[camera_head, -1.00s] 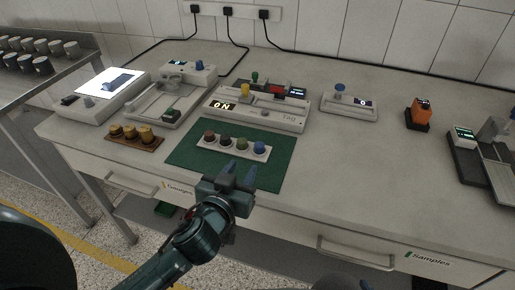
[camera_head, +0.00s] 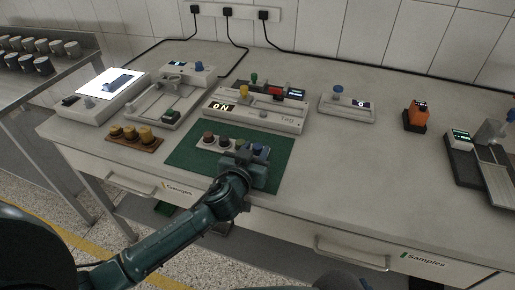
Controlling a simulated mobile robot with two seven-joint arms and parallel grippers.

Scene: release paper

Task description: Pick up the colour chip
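A white rack (camera_head: 232,148) lies on a green mat (camera_head: 184,158) and holds a row of round colour chips. A dark red chip (camera_head: 208,137) and a dark grey chip (camera_head: 223,141) show at its left. A blue chip (camera_head: 257,148) shows at its right end. My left gripper (camera_head: 253,150) is over the right part of the rack, with its fingertips around or beside the blue chip. It hides part of the rack and most of the green chip. Whether the fingers touch the blue chip cannot be told. My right gripper is not in view.
Behind the mat stands a white device (camera_head: 255,116) with an ON display. A wooden block with brass weights (camera_head: 130,134) is left of the mat. An orange device (camera_head: 416,113) and a dark scale (camera_head: 462,150) stand at the right. The bench right of the mat is clear.

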